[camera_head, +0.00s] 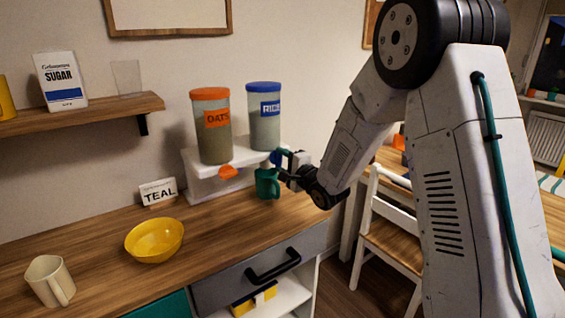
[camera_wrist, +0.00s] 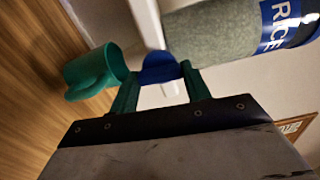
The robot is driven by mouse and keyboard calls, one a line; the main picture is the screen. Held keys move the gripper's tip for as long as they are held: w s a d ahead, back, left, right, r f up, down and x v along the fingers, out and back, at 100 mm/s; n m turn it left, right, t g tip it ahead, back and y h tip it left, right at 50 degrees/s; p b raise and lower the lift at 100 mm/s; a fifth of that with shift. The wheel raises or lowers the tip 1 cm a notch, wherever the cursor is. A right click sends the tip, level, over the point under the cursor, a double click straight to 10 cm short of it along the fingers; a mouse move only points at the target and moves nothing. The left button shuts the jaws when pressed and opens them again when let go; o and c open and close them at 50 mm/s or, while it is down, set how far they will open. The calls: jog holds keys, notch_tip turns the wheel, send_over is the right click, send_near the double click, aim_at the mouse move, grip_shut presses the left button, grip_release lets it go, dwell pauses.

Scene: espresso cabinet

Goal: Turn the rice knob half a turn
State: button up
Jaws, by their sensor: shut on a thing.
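The rice dispenser (camera_head: 265,132) is a clear cylinder with a blue lid and a blue RICE label, on a white stand (camera_head: 195,168). It also shows in the wrist view (camera_wrist: 215,42). Its blue rice knob (camera_wrist: 160,67) sits at the dispenser's base, between my green fingers. My gripper (camera_wrist: 157,71) is shut on the knob; in the head view my gripper (camera_head: 283,162) reaches in from the right and partly hides it. A teal mug (camera_head: 266,186) stands on the counter below the knob; it also shows in the wrist view (camera_wrist: 90,73), close to one finger.
The oats dispenser (camera_head: 212,135), with orange lid and knob (camera_head: 228,171), stands left of the rice one. A white chair (camera_head: 385,235) stands right of the counter.

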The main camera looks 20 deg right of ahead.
dwell(0.3)
jog(key=o, duration=1)
jog(key=shift+d, duration=0.1)
jog(key=v, duration=0.7)
jog(key=shift+s, duration=0.35)
jog(key=shift+d, duration=0.1)
jog(key=shift+d+r, duration=0.1)
jog(key=shift+r, duration=0.2)
jog(key=c, duration=0.8)
jog(key=shift+o, duration=0.2)
jog(key=shift+w+a+r+n, duration=0.3)
jog(key=shift+w+n, duration=0.8)
jog(key=shift+n, duration=1.9)
jog(key=shift+w+a+f+n, duration=0.1)
jog(key=shift+w+a+n, duration=0.7)
jog(key=shift+n, duration=2.2)
jog(key=shift+w+a+r+n, duration=0.2)
jog(key=shift+w+n, duration=1.25)
jog(key=shift+n, duration=1.55)
